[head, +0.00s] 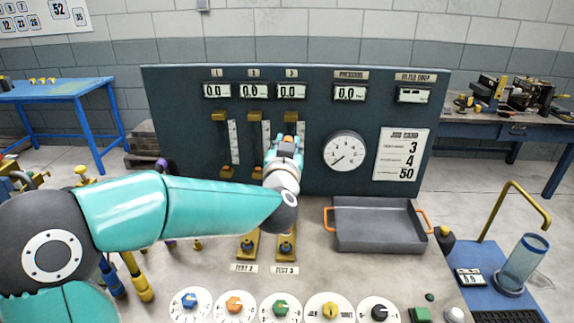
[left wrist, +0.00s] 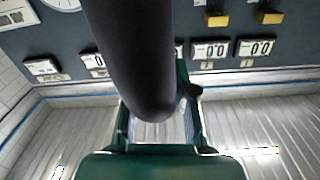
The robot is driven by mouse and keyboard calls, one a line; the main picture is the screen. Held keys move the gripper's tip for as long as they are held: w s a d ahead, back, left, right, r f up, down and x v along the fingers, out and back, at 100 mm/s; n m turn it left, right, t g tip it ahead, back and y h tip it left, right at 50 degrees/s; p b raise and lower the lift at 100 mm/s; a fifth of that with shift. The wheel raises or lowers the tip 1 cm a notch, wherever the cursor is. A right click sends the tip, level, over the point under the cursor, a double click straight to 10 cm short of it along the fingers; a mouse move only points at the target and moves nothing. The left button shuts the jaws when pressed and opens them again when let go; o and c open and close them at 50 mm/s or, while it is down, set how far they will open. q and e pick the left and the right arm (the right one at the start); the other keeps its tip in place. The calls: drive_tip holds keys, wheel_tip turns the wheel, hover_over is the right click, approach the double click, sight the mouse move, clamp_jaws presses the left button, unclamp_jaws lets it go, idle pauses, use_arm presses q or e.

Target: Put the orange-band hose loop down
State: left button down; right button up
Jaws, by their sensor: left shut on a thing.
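My left gripper (head: 285,148) is in front of the dark panel, near its third slider column, with the arm reaching in from the left. In the left wrist view, its two fingers (left wrist: 158,128) are shut on a thick dark hose (left wrist: 125,55), which runs up close past the camera. I take this to be the hose loop; its orange band cannot be made out in the wrist view. In the head view the gripper and arm hide most of it, with only a small orange spot showing at the gripper. My right gripper is in neither view.
A grey tray (head: 376,244) with orange handles sits on the bench right of my arm. Yellow fittings (head: 286,246) stand behind the TEST labels. Several dials with coloured knobs (head: 281,307) line the front. A clear cylinder (head: 523,266) and bent yellow pipe (head: 497,208) stand at right.

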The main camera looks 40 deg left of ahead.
use_arm(q)
drive_tip(key=shift+f+b, duration=0.35)
drive_tip(key=shift+f, duration=1.7)
drive_tip(key=shift+f+b, duration=0.45)
drive_tip(key=shift+f, duration=0.05)
drive_tip(key=c, duration=0.9)
unclamp_jaws()
drive_tip(key=shift+c, duration=0.2)
drive_tip(key=r+v, duration=0.1)
drive_tip(key=v, duration=1.1)
